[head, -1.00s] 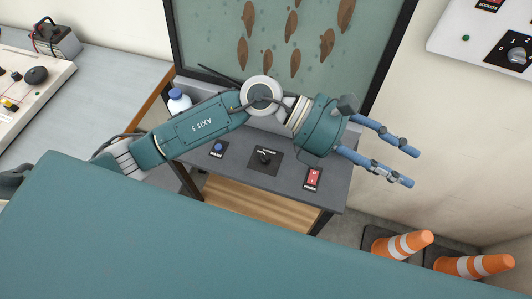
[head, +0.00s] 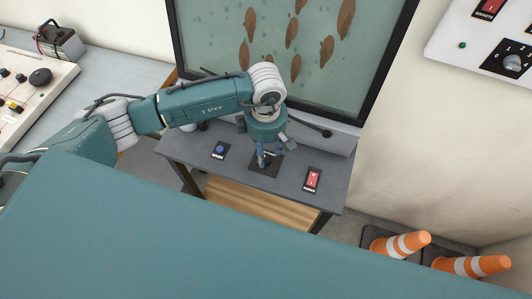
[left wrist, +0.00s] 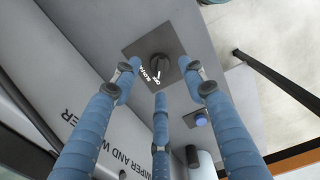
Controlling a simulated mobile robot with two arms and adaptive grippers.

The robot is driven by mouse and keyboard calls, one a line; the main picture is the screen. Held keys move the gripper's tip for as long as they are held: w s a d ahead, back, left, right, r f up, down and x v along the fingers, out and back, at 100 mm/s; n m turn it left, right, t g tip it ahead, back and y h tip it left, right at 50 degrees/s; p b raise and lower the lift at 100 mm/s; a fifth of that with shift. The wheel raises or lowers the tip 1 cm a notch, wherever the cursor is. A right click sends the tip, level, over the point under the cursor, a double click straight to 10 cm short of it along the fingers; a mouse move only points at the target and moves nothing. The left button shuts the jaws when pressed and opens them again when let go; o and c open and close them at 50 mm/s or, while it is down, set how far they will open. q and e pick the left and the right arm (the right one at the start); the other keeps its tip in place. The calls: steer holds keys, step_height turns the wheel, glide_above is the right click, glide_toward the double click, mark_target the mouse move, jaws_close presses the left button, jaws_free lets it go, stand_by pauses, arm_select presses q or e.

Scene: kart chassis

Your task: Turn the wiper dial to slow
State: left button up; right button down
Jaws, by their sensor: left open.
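The wiper dial is a black knob (left wrist: 160,66) on a dark square plate (left wrist: 138,47) with white labels, among them OFF and SLOW. A white mark on the knob appears to point toward OFF. In the head view the dial's plate (head: 270,169) lies on the grey bench, and the gripper partly hides the knob. My left gripper (head: 268,158) points down over the dial. In the left wrist view its blue fingers (left wrist: 160,80) are open, spread around the knob; I cannot tell whether they touch it. My right gripper is out of view.
A blue button (head: 219,149) sits left of the dial and a red rocker switch (head: 312,179) right of it. The windscreen panel (head: 295,50) with brown spots stands behind. A wiper arm (head: 310,125) lies at its foot. Orange cones (head: 405,244) stand on the floor at right.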

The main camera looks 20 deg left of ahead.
mark_target(266, 158)
arm_select(q)
steer(key=shift+f+p, duration=0.3)
steer(key=shift+f, duration=1.5)
jaws_close()
steer(key=shift+f+m+b, duration=0.15)
steer(key=shift+m+b, duration=0.15)
steer(key=shift+b, duration=0.25)
steer(key=m+b, duration=0.5)
steer(key=b, duration=0.3)
steer(key=shift+f, duration=0.1)
steer(key=shift+m+b, duration=0.7)
steer(key=shift+b, duration=0.35)
steer(key=shift+r, duration=0.2)
